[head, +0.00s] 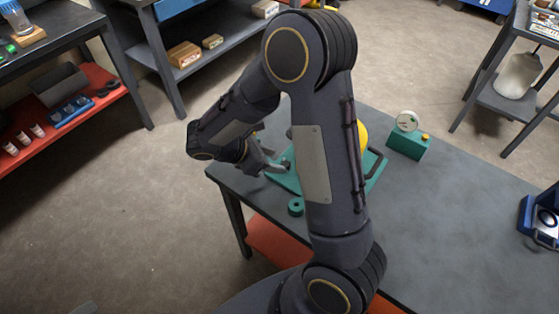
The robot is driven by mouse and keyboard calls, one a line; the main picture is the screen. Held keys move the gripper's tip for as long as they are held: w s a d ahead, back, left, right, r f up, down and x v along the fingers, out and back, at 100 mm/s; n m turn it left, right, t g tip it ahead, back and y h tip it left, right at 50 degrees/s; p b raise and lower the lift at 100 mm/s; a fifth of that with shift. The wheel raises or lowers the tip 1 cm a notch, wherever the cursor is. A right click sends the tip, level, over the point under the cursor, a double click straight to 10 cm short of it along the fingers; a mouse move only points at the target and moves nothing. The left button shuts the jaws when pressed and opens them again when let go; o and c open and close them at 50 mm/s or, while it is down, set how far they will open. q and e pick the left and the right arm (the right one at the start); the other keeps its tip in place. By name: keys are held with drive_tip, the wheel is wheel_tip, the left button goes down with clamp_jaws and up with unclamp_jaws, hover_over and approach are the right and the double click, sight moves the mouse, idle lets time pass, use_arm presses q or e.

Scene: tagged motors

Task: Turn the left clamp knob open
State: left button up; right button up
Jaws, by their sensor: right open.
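A teal fixture base (283,182) lies on the grey table (440,215), largely hidden behind my right arm. A small dark teal knob (287,164) stands at its left side; it appears to be the left clamp knob. My right gripper (276,161) is open, with its fingers pointing right, at or very close to this knob. I cannot tell whether they touch. A yellow part (362,136) and a dark curved handle (376,160) show on the right side of the fixture. My left gripper is not in view.
A teal ring-shaped part (296,206) is near the table's front-left edge. A green box (408,145) with a round white dial stands behind right of the fixture. A blue device (541,218) sits at the far right. The table between is clear.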

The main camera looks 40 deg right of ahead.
drive_tip(key=v, duration=0.3)
drive_tip(key=shift+a+r, duration=0.25)
drive_tip(key=shift+r, duration=0.05)
drive_tip(key=s+a+r+m+t+y, duration=0.2)
drive_tip(key=s+r+m+t+y, duration=0.1)
drive_tip(key=s+m+y, duration=0.3)
drive_tip(key=s+a+r+m+t+y, duration=0.3)
drive_tip(key=s+r+m+y, duration=0.3)
drive_tip(key=s+m, duration=0.3)
drive_tip(key=shift+s+a+m+t+y, duration=0.3)
drive_tip(key=shift+m+t, duration=0.5)
drive_tip(key=shift+m, duration=0.3)
